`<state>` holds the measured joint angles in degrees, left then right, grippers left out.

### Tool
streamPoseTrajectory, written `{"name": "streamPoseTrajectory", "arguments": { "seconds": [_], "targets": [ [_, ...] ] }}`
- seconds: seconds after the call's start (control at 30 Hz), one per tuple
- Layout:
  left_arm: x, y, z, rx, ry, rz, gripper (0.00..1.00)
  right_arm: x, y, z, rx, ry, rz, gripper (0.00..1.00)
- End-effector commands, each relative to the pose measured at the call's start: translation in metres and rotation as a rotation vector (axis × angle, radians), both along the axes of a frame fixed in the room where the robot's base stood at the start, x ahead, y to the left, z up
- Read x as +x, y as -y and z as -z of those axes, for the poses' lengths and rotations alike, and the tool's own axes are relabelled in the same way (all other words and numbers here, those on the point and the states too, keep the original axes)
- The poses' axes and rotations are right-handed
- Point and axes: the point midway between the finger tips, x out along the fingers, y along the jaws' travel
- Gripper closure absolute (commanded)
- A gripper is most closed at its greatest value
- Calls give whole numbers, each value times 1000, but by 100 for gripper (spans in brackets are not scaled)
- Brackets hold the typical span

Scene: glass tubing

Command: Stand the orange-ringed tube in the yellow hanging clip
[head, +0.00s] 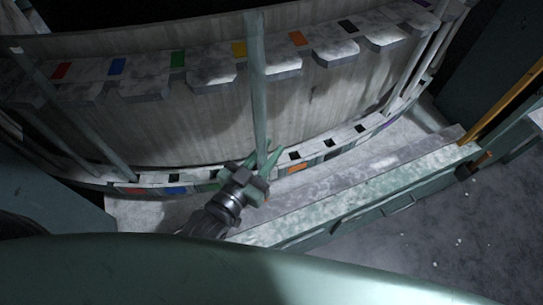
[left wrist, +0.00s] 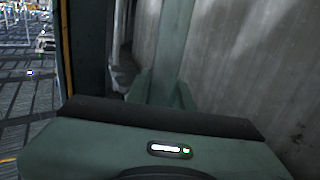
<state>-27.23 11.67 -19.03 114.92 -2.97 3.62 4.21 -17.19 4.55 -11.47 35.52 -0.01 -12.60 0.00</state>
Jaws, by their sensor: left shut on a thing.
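My left gripper (head: 266,165) is shut on a long grey-green glass tube (head: 259,85). The tube stands nearly upright in front of the curved rack and rises past its upper rail. No orange ring shows on its visible part. In the left wrist view the tube (left wrist: 172,45) rises between my two fingers (left wrist: 162,92). The yellow mark (head: 238,48) is on the upper rail, just left of the tube, above a gap between grey blocks, apparently the yellow clip. The tube crosses just right of that mark; I cannot tell whether it touches the rail. My right gripper is not in view.
Another tube (head: 75,118) leans across the rack's left side, and more tubes (head: 415,62) stand at its right. The lower rail (head: 335,145) has square holes and coloured marks. A pale ledge (head: 350,190) runs in front, with open floor (head: 430,235) at right.

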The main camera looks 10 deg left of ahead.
Motion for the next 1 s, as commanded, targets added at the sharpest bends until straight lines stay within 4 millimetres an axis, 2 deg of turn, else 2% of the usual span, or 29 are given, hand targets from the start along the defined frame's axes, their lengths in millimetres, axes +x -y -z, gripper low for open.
{"name": "streamPoseTrajectory", "arguments": {
  "seconds": [1.0],
  "targets": [
    [65,-32,0,2,2,0,100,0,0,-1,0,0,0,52]
  ]
}}
